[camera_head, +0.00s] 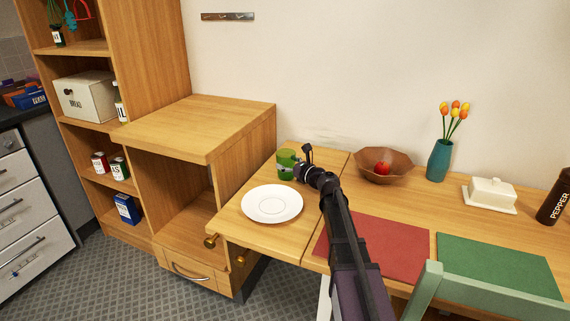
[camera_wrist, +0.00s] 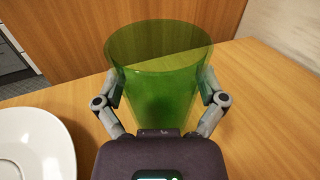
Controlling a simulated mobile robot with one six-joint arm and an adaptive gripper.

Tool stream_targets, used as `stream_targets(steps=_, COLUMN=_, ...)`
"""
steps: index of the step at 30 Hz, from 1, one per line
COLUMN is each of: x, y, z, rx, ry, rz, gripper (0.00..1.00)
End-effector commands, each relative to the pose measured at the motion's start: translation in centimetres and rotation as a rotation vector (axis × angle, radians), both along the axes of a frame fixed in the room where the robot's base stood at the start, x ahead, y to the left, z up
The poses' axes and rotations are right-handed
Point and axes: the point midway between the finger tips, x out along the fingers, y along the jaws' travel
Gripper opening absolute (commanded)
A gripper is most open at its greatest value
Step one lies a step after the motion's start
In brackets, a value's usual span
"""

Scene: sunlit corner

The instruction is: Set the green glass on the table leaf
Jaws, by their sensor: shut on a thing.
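The green glass (camera_wrist: 157,75) stands upright between the fingers of my gripper (camera_wrist: 160,98) in the wrist view. The fingers press on its two sides. In the head view the green glass (camera_head: 286,162) is at the back of the table leaf (camera_head: 238,228), behind the white plate, with my gripper (camera_head: 297,170) reaching it from the right. The glass appears to be at or very close to the leaf surface; I cannot tell whether its base touches. My arm hides part of the table to the right of the leaf.
A white plate (camera_head: 272,204) lies on the leaf just in front of the glass. A wooden cabinet (camera_head: 190,125) stands left of the leaf. A bowl (camera_head: 383,168) with a red fruit, a teal vase (camera_head: 439,160) and a red mat (camera_head: 385,248) are to the right.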

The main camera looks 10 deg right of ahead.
Motion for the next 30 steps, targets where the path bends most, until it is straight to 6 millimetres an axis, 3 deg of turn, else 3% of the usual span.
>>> stream_targets(steps=2, x=0.0, y=0.0, z=-0.3, rx=0.0, ry=0.0, rz=0.0, gripper=0.31)
stream_targets(steps=3, x=0.0, y=0.0, z=-0.3, rx=0.0, ry=0.0, rz=0.0, gripper=0.93)
stream_targets(steps=4, x=0.0, y=0.0, z=-0.2, rx=0.0, ry=0.0, rz=0.0, gripper=1.0)
stream_targets(steps=22, x=-0.1, y=0.0, z=0.2, rx=0.0, ry=0.0, rz=0.001, gripper=1.0)
stream_targets(steps=30, x=-2.9, y=-1.7, z=0.0, rx=0.0, ry=0.0, rz=-0.002, gripper=1.0)
